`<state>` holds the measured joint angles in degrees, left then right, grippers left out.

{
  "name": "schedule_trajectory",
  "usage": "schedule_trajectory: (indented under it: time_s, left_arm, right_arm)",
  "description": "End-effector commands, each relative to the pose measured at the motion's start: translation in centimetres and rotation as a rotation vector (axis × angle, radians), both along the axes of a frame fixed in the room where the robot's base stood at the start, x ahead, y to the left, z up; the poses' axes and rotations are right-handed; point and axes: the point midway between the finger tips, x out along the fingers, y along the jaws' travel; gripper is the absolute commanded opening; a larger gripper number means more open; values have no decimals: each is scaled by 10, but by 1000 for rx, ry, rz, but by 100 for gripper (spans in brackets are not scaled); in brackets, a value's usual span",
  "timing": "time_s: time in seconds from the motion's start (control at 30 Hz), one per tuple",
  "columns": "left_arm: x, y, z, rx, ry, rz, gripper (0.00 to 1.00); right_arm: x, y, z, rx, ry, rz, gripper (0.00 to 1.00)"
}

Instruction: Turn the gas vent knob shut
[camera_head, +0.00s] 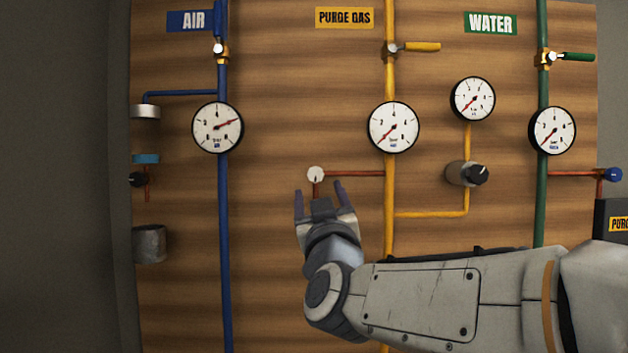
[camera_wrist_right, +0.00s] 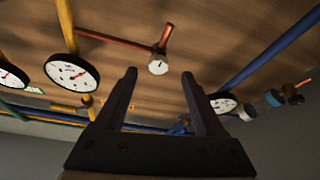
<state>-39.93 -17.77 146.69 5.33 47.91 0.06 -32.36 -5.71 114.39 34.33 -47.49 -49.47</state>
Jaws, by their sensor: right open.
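A small white round knob (camera_head: 315,174) sits at the left end of a short copper pipe that branches from the yellow purge gas pipe. I take it for the gas vent knob. My right gripper (camera_head: 319,190) is open just below it in the head view, fingers pointing up. In the right wrist view the white knob (camera_wrist_right: 158,67) appears between the two fingertips, with the gripper (camera_wrist_right: 159,76) empty. Its depth from the knob is hard to tell. My left gripper is not in view.
The yellow pipe (camera_head: 389,70) and a purge gas gauge (camera_head: 393,127) are right of the knob. The blue air pipe (camera_head: 224,200) is to its left. A dark-capped regulator (camera_head: 467,174) is farther right. Bare wood panel lies left of the knob.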

Motion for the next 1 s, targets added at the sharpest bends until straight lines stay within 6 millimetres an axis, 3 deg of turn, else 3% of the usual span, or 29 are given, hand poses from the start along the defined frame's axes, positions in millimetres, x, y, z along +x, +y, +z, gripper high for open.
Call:
schedule_trajectory:
  time_s: [0.17, 0.6, 1.0]
  left_arm:
    - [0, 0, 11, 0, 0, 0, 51]
    - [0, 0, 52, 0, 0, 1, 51]
    - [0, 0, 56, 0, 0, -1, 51]
  right_arm:
    - [12, 1, 14, 3, -15, -11, 71]
    - [83, 8, 42, 4, -11, -8, 71]
    - [95, 9, 44, 4, -14, -6, 71]
